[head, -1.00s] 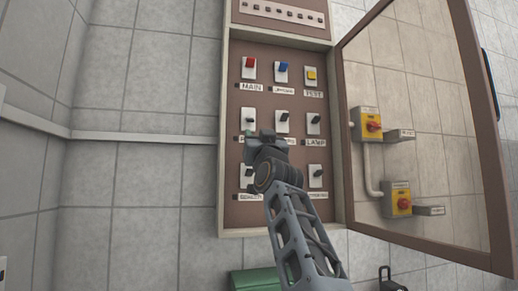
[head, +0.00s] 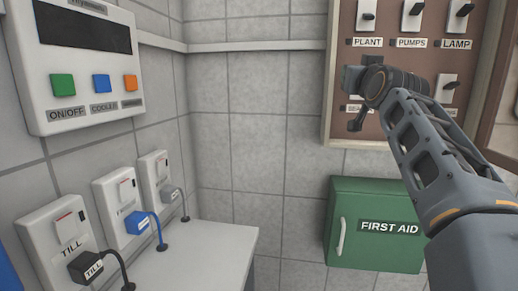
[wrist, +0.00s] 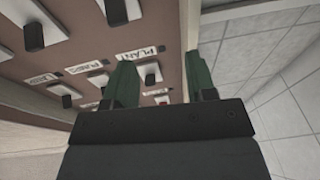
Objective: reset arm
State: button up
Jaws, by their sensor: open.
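My gripper (head: 353,80) is at the end of my raised arm, in front of the lower left part of the brown switch panel (head: 340,72) in the head view. In the wrist view my gripper (wrist: 163,82) shows two green fingers standing apart with nothing held between them. The panel's switches and the PLANT label (wrist: 140,52) lie beyond and to the left of the fingers there. I cannot tell whether the fingers touch the panel. The arm hides part of the lower switch row in the head view.
A green first aid box (head: 375,248) is on the wall below the panel. On the left are a white control unit (head: 85,65), several wall sockets with plugs, and a white counter (head: 205,255). The panel's open door edge (head: 505,120) is at right. Bare tiled wall lies between.

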jog(key=s+a+f+g+y+p, duration=0.1)
jog(key=s+a+f+g+p, duration=0.2)
jog(key=s+f+g+p, duration=0.25)
jog(key=s+a+f+g+y+p, duration=0.1)
jog(key=s+a+f+g+p, duration=0.2)
jog(key=f+p, duration=0.45)
jog(key=s+a+f+n+g+p, duration=0.1)
jog(key=s+f+g+p, duration=0.5)
jog(key=s+f, duration=0.9)
jog(key=shift+a+g, duration=0.35)
jog(key=shift+g, duration=0.6)
jog(key=shift+r, duration=0.1)
